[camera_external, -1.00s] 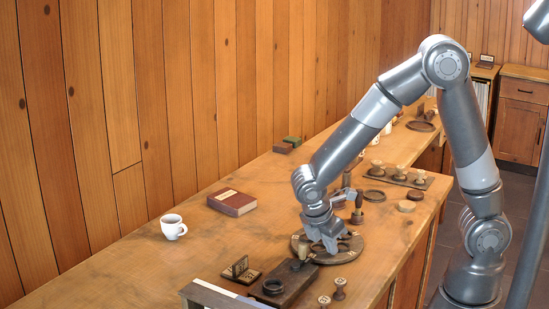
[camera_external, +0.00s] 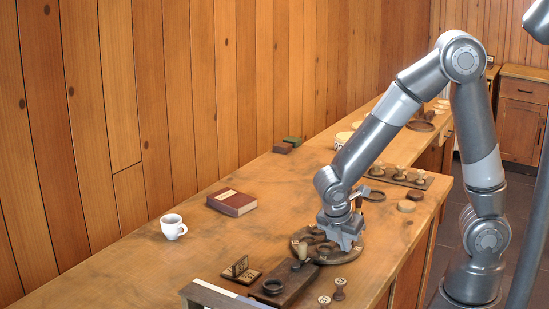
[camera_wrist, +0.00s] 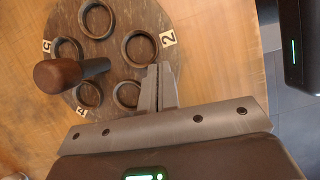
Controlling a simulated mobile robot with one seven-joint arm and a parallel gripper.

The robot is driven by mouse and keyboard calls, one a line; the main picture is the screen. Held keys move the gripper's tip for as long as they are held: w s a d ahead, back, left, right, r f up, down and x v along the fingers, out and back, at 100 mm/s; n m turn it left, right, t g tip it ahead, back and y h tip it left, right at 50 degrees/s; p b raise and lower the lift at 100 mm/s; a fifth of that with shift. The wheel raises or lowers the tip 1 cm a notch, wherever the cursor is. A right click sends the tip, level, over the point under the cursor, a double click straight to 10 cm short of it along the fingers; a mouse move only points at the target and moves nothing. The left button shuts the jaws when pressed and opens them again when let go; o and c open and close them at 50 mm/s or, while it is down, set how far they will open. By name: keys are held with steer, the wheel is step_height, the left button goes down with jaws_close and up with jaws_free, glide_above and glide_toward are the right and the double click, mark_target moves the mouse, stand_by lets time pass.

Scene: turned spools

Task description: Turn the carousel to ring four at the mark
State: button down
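The carousel (camera_external: 352,252) is a round brown disc on the bench, with several dark rings on top; it fills the upper left of the wrist view (camera_wrist: 112,58). White number tags sit on its rim; one reads 2 (camera_wrist: 168,39), and one at the left looks like 5 (camera_wrist: 47,46). The lower-left tag (camera_wrist: 81,112) is hard to read. A dark post with a brown knob (camera_wrist: 58,76) rises over the disc. My gripper (camera_external: 347,246) is low over the disc's right side. Its fingers (camera_wrist: 160,70) look shut together, beside two rings, with nothing visible between them. I cannot tell whether they touch the disc.
A dark block (camera_external: 290,286) with a ring and a light-topped peg (camera_external: 302,252) stands in front of the carousel. Numbered wooden pieces (camera_external: 240,271) and two small spools (camera_external: 339,286) are nearby. A cup (camera_external: 173,227) and book (camera_external: 232,203) stand left. A spool rack (camera_external: 400,178) is behind.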

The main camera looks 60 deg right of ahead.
steer(key=shift+s+d, duration=0.3)
steer(key=shift+d, duration=0.45)
steer(key=shift+s+d, duration=0.25)
steer(key=shift+d, duration=0.5)
steer(key=shift+w+d, duration=0.1)
steer(key=shift+d, duration=1.2)
steer(key=shift+a+r, duration=0.1)
steer(key=v, duration=1)
steer(key=m+t+y, duration=0.2)
steer(key=m+y, duration=1.4)
steer(key=m, duration=0.3)
glide_toward(306, 236)
steer(key=d+f+v, duration=0.1)
steer(key=v, duration=1.3)
steer(key=x, duration=1.3)
steer(key=r+x, duration=0.1)
steer(key=x, duration=0.6)
steer(key=shift+a, duration=0.3)
